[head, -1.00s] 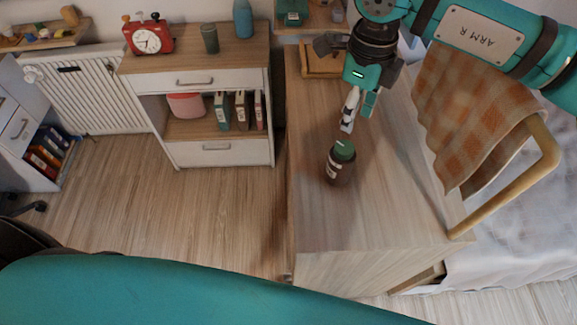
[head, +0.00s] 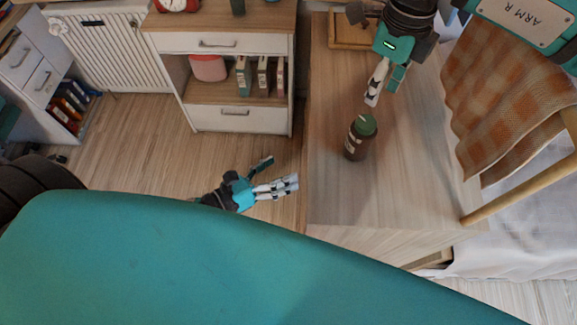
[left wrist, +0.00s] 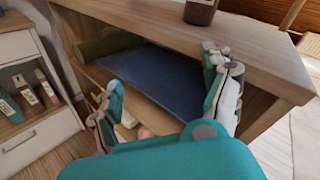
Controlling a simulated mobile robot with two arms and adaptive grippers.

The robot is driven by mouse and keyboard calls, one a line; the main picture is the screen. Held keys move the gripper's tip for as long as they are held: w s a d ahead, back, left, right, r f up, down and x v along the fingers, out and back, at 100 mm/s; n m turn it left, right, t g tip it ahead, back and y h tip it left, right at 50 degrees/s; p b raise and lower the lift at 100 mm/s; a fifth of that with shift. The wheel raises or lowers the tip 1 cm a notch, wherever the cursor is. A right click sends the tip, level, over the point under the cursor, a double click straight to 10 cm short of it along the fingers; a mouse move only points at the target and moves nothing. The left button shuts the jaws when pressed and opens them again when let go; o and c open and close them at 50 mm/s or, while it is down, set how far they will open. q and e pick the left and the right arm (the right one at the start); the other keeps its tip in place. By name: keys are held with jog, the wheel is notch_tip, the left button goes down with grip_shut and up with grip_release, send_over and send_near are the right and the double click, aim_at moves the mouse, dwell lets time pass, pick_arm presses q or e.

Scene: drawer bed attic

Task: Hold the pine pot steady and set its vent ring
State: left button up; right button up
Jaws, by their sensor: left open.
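A dark brown jar with a green lid and a pale label (head: 357,143), which I take for the pine pot, stands upright on the wooden cabinet top (head: 400,195). Its lower part shows at the top of the left wrist view (left wrist: 200,11). A separate vent ring cannot be made out. My left gripper (head: 282,172) is open and empty, beside the cabinet and left of and below the jar in the head view. My right gripper (head: 381,98) points down near the jar's lid, apart from it; its fingers look close together and their opening is unclear.
In the left wrist view, an open shelf under the top holds a dark blue flat thing (left wrist: 170,75) and a green roll (left wrist: 105,46). An orange checked cloth (head: 500,100) hangs by a wooden rail (head: 525,190) at right. A white-fronted cabinet (head: 235,118) stands at left.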

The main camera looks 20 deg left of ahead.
aim_at(349, 144)
pick_arm(q)
jog(key=s+d+r+m+h, duration=0.2)
jog(key=d+r+m+h, duration=0.15)
jog(key=r+m, duration=0.35)
jog(key=shift+n+y, duration=0.25)
jog(key=shift+n, duration=0.05)
jog(key=x, duration=1.7)
jog(key=shift+d+r, duration=0.2)
jog(key=shift+d, duration=0.2)
